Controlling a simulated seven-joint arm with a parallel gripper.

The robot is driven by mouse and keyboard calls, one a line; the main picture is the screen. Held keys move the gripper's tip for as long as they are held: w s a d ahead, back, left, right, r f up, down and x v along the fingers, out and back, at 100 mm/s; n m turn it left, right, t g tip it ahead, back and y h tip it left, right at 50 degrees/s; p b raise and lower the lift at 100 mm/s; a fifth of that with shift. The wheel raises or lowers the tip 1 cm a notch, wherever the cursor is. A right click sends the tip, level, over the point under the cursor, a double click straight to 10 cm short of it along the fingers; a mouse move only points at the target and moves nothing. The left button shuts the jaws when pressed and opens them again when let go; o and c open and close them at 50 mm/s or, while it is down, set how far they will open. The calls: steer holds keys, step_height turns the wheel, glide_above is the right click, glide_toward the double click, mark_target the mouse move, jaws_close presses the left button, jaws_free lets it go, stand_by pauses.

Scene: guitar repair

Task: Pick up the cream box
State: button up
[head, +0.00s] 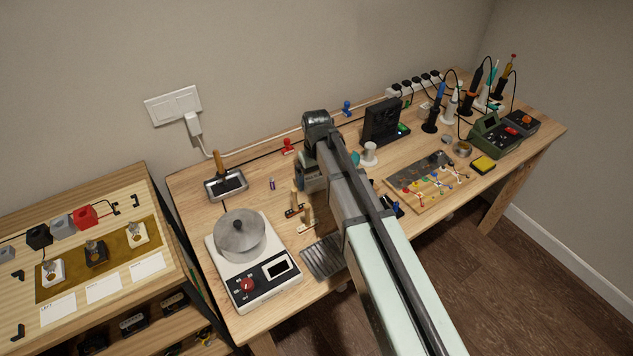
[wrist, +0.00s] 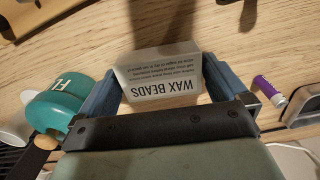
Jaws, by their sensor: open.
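The pale cream-grey box (wrist: 160,76), printed "WAX BEADS", shows in the wrist view with its lettering upside down. It sits between the two blue-grey fingers of my gripper (wrist: 162,66). The fingers are open, one along each side of the box. Whether either finger touches it I cannot tell. The near lower part of the box is hidden behind the dark gripper bar. In the head view my own arm covers most of this spot, and I cannot clearly make out the box there.
A teal container (wrist: 62,103) stands close left of the left finger. A scale with a metal pot (head: 240,236) and a black device (head: 382,122) stand on the workbench (head: 190,224).

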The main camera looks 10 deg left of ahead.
steer(key=c, duration=0.7)
